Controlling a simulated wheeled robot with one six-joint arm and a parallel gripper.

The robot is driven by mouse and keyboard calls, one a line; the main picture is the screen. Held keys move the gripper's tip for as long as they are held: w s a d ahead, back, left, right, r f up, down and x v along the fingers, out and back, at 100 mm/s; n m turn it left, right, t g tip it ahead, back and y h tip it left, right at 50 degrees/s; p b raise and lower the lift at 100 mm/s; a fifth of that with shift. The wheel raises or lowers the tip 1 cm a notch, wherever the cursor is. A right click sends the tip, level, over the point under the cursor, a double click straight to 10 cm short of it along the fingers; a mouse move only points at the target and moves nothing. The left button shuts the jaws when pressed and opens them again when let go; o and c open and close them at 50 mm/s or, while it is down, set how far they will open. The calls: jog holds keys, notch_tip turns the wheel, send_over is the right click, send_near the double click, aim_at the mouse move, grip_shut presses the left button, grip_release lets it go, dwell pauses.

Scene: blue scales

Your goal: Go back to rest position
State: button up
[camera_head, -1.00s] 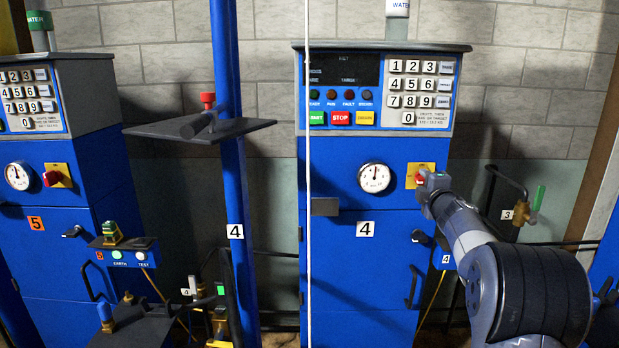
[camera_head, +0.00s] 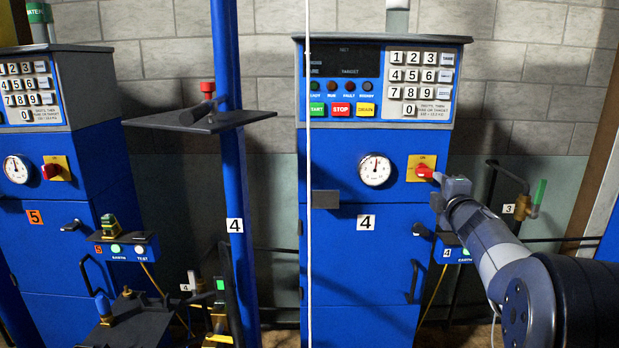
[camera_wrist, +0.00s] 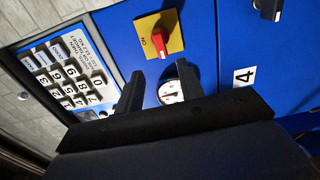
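My gripper (camera_head: 440,188) is in front of the blue scale cabinet numbered 4 (camera_head: 345,265), just right of and below its red rotary switch (camera_head: 424,172) on a yellow plate. In the wrist view its two dark fingers (camera_wrist: 160,88) stand apart with nothing held between them. The red switch (camera_wrist: 158,44) shows beyond the fingertips, clear of them. The round gauge (camera_wrist: 171,92) shows partly between the fingers, cut off by the gripper body.
A keypad panel (camera_head: 420,80) tops the cabinet. A blue post (camera_head: 232,180) carries a dark shelf (camera_head: 200,122) left of it. Pipework with a green-handled valve (camera_head: 538,192) stands right, close to my arm. Cabinet 5 (camera_head: 50,270) is far left.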

aim_at(426, 173)
jog(key=w+p, duration=0.2)
jog(key=w, duration=0.7)
jog(key=shift+w, duration=0.3)
jog(key=m+p, duration=0.2)
jog(key=m, duration=0.2)
jog(key=shift+s+d+r+p, duration=0.1)
jog(key=shift+s+r+p, duration=0.15)
jog(key=shift+p, duration=0.15)
jog(key=m+p, duration=0.2)
jog(key=m, duration=0.1)
jog(key=shift+w+m+p, duration=0.1)
jog(key=shift+m+p, duration=0.45)
jog(key=shift+m, duration=0.55)
jog(key=shift+f, duration=0.1)
